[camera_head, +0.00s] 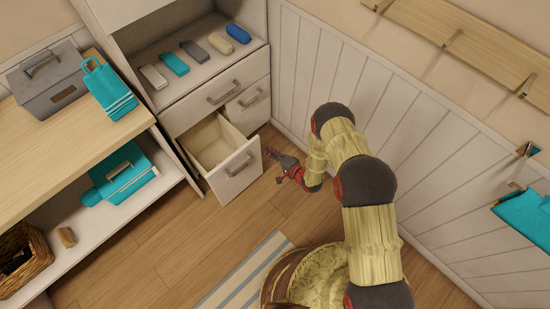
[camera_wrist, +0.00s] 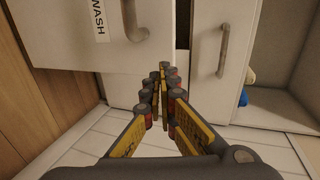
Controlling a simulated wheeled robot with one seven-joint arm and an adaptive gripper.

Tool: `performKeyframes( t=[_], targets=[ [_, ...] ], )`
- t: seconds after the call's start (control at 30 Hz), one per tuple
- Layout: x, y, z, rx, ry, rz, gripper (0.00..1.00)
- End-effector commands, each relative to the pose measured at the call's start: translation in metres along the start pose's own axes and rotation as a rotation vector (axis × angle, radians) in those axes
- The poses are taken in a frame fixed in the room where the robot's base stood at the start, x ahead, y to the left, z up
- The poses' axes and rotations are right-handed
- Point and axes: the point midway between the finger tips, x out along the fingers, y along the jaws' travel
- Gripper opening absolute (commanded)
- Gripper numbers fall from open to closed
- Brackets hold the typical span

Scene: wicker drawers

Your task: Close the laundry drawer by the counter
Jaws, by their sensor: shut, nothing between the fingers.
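The laundry drawer (camera_head: 232,176) is pulled open at the bottom left of the white cabinet, beside the wooden counter. Its inside looks empty in the head view. Its front, with a metal handle and a label ending in "WASH", fills the upper left of the wrist view (camera_wrist: 70,36). My gripper (camera_head: 272,152) is to the right of the open drawer's front, close to it, with its fingers together and empty. In the wrist view the fingers (camera_wrist: 165,72) point toward the cabinet, below and right of the drawer's handle. Whether they touch the drawer cannot be told.
A shut drawer with a handle (camera_head: 250,98) is right of the open one, and a wide shut drawer (camera_head: 222,92) is above. Several small items lie on the shelf (camera_head: 185,82). A panelled wall (camera_head: 330,75) stands to the right.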

Motion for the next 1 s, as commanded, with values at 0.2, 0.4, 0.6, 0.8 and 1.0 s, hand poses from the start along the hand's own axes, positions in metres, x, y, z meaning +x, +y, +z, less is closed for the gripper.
performKeyframes(
  t=[0.2,0.4,0.6,0.8,1.0],
  targets=[
    [0.038,-0.004,0.001,-0.002,-0.002,-0.002,0.0],
    [0.055,-0.01,0.0,0.0,0.0,-0.001,0.0],
    [0.059,-0.012,0.0,0.001,0.0,0.0,0.0],
    [0.059,-0.013,0.0,0.0,0.0,0.0,0.0],
    [0.055,-0.011,-0.004,0.0,0.0,-0.001,0.0]
  ],
)
